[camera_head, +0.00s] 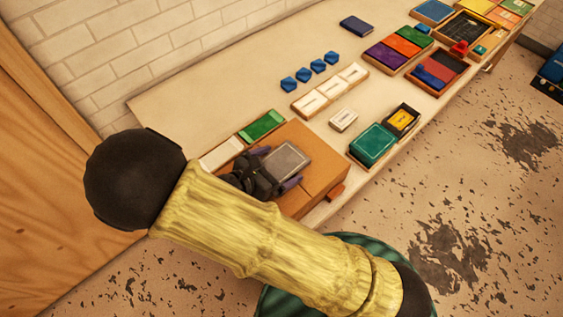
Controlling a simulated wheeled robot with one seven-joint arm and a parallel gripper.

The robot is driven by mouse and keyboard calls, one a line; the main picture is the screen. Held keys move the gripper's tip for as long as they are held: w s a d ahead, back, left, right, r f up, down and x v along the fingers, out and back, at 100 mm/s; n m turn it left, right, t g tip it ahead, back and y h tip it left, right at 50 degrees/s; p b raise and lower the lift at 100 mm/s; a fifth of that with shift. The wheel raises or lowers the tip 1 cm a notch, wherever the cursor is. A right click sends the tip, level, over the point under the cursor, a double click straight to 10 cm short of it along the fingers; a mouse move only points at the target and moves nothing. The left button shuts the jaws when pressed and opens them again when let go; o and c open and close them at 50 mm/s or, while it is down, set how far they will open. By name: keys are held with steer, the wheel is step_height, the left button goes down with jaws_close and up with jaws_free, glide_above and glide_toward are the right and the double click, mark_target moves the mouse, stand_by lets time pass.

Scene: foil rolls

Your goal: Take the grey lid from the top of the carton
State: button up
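The grey lid (289,159) is a small rounded square with a pale rim, lying on top of the brown carton (322,174). My gripper (277,167) is dark with purplish fingertips and sits low over the carton, at the lid's left side. Its two fingers are spread apart, one toward the lid's upper left corner and one toward its lower left edge. No grip on the lid shows. Whether the fingertips touch the lid or the carton cannot be told. My yellow arm hides the carton's lower left part.
A green box (262,126) and a white box (221,153) stand close behind the carton. A teal tin (372,145) and a yellow-black box (401,120) stand to its right. An orange-brown piece (335,191) is at the carton's right edge. The table's back left is clear.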

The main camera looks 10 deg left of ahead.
mark_target(277, 167)
steer(key=c, duration=0.9)
steer(key=shift+o, duration=0.2)
step_height(277, 167, up, 10)
steer(key=shift+b, duration=0.3)
